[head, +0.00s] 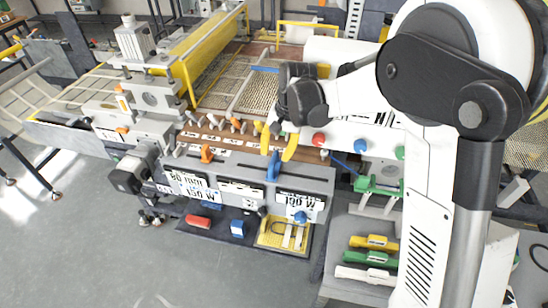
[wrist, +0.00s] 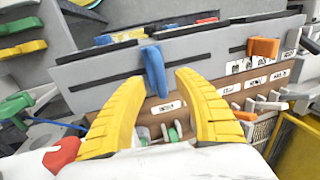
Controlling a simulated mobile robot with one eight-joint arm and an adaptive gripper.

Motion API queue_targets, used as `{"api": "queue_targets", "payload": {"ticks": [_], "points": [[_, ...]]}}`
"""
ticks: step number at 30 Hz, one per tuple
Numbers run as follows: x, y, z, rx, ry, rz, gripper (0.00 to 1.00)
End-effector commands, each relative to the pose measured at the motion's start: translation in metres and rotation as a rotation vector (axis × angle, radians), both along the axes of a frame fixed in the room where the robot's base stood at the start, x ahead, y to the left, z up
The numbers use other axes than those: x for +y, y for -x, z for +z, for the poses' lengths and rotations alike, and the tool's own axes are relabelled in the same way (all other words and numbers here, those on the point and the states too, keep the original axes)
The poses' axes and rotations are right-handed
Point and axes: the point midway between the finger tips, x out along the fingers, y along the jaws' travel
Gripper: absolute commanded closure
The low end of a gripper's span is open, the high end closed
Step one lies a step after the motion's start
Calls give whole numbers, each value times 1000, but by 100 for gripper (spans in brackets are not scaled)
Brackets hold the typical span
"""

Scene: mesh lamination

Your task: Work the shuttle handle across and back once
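A blue upright handle (head: 273,166) stands on the grey slotted panel at the front of the machine. It also shows in the wrist view (wrist: 155,71). An orange handle (head: 207,153) stands farther left on the same panel, and at the right in the wrist view (wrist: 263,48). I cannot read which one is marked as the shuttle. My gripper (head: 277,143) has two yellow fingers. In the wrist view the fingers (wrist: 157,62) are apart, with the blue handle showing between their tips and gaps on both sides. No contact is visible.
A row of small levers (head: 215,122) lines the brown strip behind the panel. A red knob (head: 319,139) and a green clamp (head: 378,187) are to the right. Yellow, green and white tools lie on a side table (head: 345,222). The floor at left is mostly clear.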

Motion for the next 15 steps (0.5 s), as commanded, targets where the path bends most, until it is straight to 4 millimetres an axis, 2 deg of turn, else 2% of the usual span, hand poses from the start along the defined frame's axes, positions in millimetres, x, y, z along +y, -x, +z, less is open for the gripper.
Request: {"api": "queue_targets", "payload": {"ticks": [3,9,15], "points": [[-6,2,29,0,0,-2,62],[-13,5,68,1,0,-1,62],[-17,6,87,1,0,0,62]]}}
